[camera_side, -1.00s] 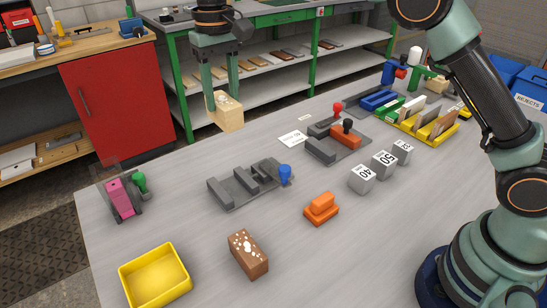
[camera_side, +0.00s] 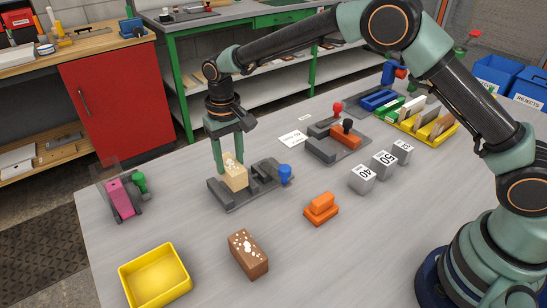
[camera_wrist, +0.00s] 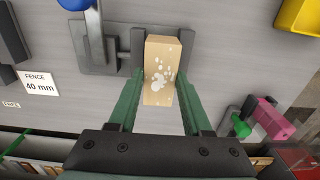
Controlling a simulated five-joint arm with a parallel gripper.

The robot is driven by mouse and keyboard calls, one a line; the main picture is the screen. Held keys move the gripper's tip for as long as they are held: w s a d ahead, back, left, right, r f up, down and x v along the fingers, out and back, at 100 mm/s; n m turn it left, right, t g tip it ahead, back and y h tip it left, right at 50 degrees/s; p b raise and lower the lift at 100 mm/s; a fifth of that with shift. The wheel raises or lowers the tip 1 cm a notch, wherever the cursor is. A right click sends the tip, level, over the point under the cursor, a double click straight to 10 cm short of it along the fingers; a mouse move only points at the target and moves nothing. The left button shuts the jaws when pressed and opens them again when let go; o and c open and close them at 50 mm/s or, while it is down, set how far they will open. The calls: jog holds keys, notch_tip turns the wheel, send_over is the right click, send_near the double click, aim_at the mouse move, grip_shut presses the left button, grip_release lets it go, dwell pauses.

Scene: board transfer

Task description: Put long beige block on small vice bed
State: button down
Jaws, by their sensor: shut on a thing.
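My gripper (camera_side: 232,152) is shut on the long beige block (camera_side: 235,176), which has white specks on it. The block is over the left part of the grey vice with a blue knob (camera_side: 228,206). In the wrist view the block (camera_wrist: 161,52) stands between my two fingers and overlaps the right end of that vice (camera_wrist: 97,52). Whether its underside touches the vice bed cannot be told. The block hides part of the vice's jaws.
A pink vice with a green knob (camera_side: 121,202) stands left, behind a clear panel. A yellow tray (camera_side: 153,277), a brown speckled block (camera_side: 248,254) and an orange block (camera_side: 320,207) are at the front. Numbered grey blocks (camera_side: 384,165) and a vice with an orange jaw (camera_side: 343,140) are right.

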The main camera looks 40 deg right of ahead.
aim_at(230, 163)
jog(key=shift+f, duration=1.8)
jog(key=shift+f, duration=0.1)
jog(key=shift+c, duration=1.7)
grip_release()
